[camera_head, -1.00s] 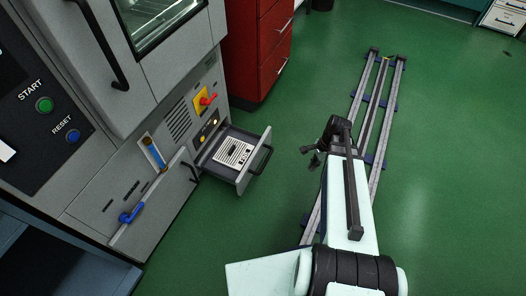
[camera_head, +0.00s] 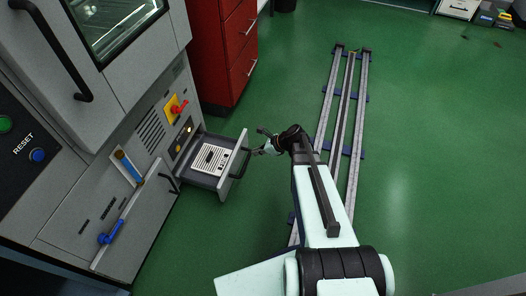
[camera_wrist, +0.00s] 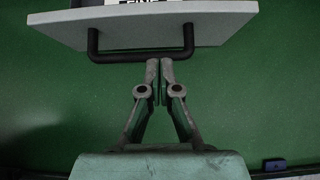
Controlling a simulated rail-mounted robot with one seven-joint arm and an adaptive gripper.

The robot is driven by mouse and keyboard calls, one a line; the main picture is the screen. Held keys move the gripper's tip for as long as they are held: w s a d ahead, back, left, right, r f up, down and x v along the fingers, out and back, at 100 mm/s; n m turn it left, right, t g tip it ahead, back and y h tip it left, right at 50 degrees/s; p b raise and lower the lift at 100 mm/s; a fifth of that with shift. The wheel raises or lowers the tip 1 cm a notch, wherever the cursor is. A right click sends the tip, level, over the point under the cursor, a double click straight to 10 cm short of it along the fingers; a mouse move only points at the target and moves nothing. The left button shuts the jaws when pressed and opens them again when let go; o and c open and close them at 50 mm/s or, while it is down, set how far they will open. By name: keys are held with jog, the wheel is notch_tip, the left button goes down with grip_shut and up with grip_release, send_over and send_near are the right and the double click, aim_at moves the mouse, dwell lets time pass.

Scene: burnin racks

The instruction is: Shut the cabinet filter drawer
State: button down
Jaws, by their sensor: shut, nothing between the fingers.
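The cabinet filter drawer (camera_head: 218,180) stands pulled out from the low front of the grey cabinet in the head view. It is a shallow grey tray with a white slotted, printed filter panel (camera_head: 211,159) inside and a black bar handle on its front. In the wrist view the drawer front (camera_wrist: 222,27) spans the top, with the black handle (camera_wrist: 140,56) below it. My gripper (camera_wrist: 160,64) is shut and empty, its fingertips close to the handle's right part. I cannot tell whether they touch it. In the head view my gripper (camera_head: 257,151) is just right of the drawer front.
The grey cabinet (camera_head: 60,200) has a red switch (camera_head: 178,107) on a yellow plate, a blue lever (camera_head: 110,235) and a blue reset button (camera_head: 38,155). A red drawer chest (camera_head: 222,50) stands behind. Rails (camera_head: 345,110) run along the green floor at right.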

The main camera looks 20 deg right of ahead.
aim_at(237, 153)
jog(key=x, duration=0.2)
jog(key=b+x, duration=0.1)
jog(key=r+b+x, duration=0.1)
jog(key=x, duration=0.1)
jog(key=shift+w+a+f, duration=0.3)
jog(key=shift+w+a, duration=0.1)
jog(key=shift+a, duration=0.2)
jog(key=shift+w+a+r+b, duration=0.15)
jog(key=shift+w+a+b, duration=0.4)
jog(key=shift+a, duration=0.15)
jog(key=shift+w, duration=0.1)
